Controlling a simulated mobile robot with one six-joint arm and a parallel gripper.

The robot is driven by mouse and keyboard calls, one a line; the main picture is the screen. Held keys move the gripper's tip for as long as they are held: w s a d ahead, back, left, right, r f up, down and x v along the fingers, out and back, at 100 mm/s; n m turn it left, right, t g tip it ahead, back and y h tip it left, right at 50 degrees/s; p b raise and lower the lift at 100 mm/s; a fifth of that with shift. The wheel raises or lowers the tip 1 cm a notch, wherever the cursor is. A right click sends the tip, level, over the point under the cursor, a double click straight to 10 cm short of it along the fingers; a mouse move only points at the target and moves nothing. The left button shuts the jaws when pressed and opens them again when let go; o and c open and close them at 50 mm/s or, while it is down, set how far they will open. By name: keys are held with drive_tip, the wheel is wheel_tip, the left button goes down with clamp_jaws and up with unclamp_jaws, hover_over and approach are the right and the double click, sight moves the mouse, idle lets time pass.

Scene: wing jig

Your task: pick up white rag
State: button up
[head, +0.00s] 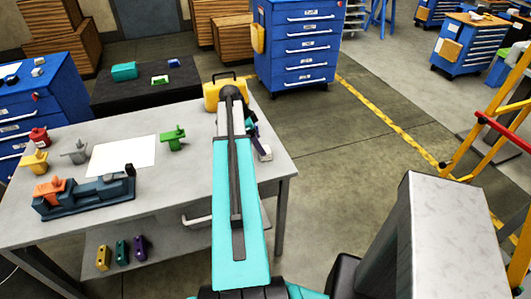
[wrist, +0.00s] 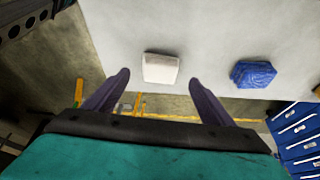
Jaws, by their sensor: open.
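The white rag (wrist: 161,69) is a small folded pad lying near the table's edge. In the wrist view it shows between the tips of my gripper (wrist: 158,78), whose two dark fingers are spread wide with nothing between them. The rag appears beyond the fingers; I cannot tell the exact gap. My arm mostly hides my gripper there.
A blue rag (wrist: 252,74) lies right of the white one in the wrist view. The grey table (head: 180,185) also holds a yellow case (head: 211,92), a white sheet (head: 122,156), a vise-like tool (head: 85,198) and several small clamps. A blue drawer cabinet (head: 297,48) stands behind.

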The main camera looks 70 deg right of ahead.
drive_tip(key=shift+f, duration=0.2)
drive_tip(key=shift+s+d+f, duration=0.1)
drive_tip(key=shift+s+f, duration=0.05)
drive_tip(key=shift+p+x, duration=0.95)
drive_tip(key=shift+x, duration=0.25)
drive_tip(key=shift+p+x, duration=0.35)
drive_tip(key=shift+x, duration=0.9)
drive_tip(key=shift+c, duration=0.3)
drive_tip(key=c, duration=1.1)
